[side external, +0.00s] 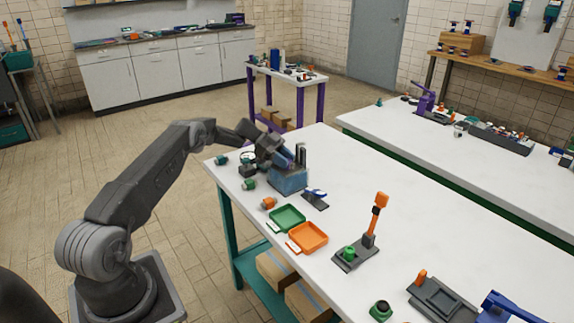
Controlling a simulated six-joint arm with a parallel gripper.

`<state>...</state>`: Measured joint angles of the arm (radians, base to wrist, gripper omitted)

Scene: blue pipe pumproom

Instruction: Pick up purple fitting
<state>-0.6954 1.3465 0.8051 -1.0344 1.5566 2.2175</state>
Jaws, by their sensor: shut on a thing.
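My gripper (277,152) is at the far left end of the white workbench, over a blue box-shaped holder (290,182). A small purple-blue piece (285,159) shows at its fingertips, and it looks like the purple fitting. My gripper is shut on it. The fingers cover part of the fitting, and the view is too small to tell whether it touches the holder below.
Green and orange fittings (269,203) lie along the bench's left edge. A green tray (287,218) and an orange tray (308,237) sit nearer. A stand with an orange-topped lever (379,203) rises further right.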

